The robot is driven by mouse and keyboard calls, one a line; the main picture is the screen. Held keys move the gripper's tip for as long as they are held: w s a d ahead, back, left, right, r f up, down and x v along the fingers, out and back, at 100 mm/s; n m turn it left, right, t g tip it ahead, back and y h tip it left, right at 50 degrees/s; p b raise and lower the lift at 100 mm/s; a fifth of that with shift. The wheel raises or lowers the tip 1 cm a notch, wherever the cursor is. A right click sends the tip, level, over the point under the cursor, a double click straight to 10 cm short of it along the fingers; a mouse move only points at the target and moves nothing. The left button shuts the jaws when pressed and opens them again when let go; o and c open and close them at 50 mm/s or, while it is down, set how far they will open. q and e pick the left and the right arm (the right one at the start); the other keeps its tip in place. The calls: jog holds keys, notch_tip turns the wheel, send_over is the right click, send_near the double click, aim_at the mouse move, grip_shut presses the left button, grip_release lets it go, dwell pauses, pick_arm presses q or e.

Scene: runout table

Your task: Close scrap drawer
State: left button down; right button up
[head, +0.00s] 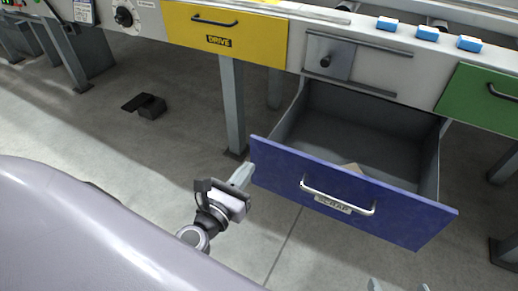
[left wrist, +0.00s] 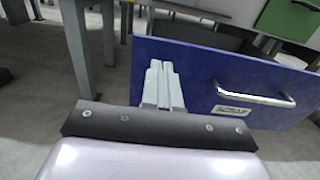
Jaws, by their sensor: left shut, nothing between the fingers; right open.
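The scrap drawer (head: 280,168) has a blue front with a metal bar handle (head: 335,199) and a label reading SCRAP. It is pulled well out, and a small tan piece lies inside behind the front. The blue front also shows in the left wrist view (left wrist: 190,65), with its handle (left wrist: 258,96) to the right. My left gripper (head: 243,174) is shut and empty at the left edge of the drawer front; I cannot tell if it touches. Its closed fingers show in the left wrist view (left wrist: 161,85). My right gripper (head: 398,287) is open at the bottom edge, only its fingertips visible, below the drawer front.
A yellow drawer (head: 225,35) marked DRIVE and a green drawer (head: 482,97) flank the scrap drawer's opening. A table leg (head: 232,105) stands left of the opening. Several blue blocks (head: 427,33) sit on the table top. A dark object (head: 151,107) lies on the floor at left.

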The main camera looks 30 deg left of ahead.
aim_at(265, 145)
pick_arm(q)
jog(key=w, duration=0.5)
jog(key=shift+r+p, duration=0.1)
jog(key=shift+p, duration=0.25)
jog(key=shift+w, duration=0.9)
pick_arm(e)
jog(key=shift+s+d+h, duration=0.15)
jog(key=shift+d+h, duration=0.15)
jog(key=shift+d, duration=0.1)
jog(key=shift+f, duration=0.1)
pick_arm(q)
jog(key=shift+w, duration=0.15)
